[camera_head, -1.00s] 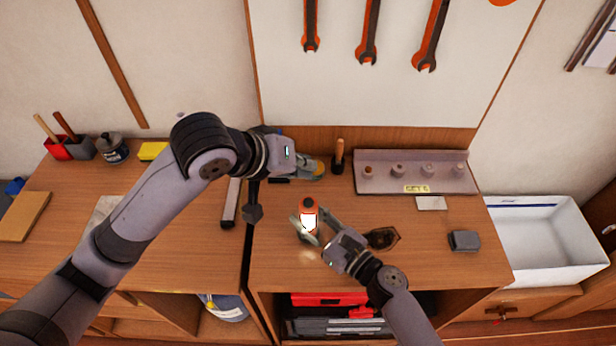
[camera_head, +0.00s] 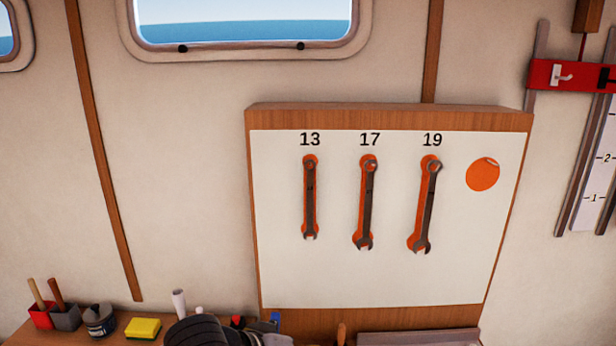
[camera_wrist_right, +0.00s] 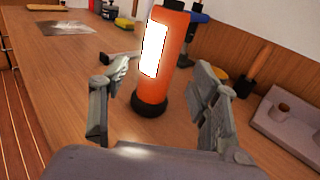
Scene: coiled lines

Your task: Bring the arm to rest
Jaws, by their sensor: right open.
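In the right wrist view my right gripper (camera_wrist_right: 165,110) is open, its two fingers spread wide. An orange work lamp (camera_wrist_right: 160,62) with a bright lit panel and a black base stands upright on the wooden bench (camera_wrist_right: 68,75), beyond and between the fingertips. I cannot tell whether a finger touches it. The head view now looks at the wall and does not show the right gripper or the lamp. A dark part of my left arm (camera_head: 198,330) shows at its bottom edge; the left gripper's jaws cannot be made out.
A tool board (camera_head: 280,270) carries three wrenches, marked 13, 17 and 19, and an orange disc (camera_head: 482,174). A yellow sponge (camera_head: 143,328) and a dark jar (camera_head: 99,320) sit on the bench at the left. A grey holder (camera_wrist_right: 283,118) stands at the right in the wrist view.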

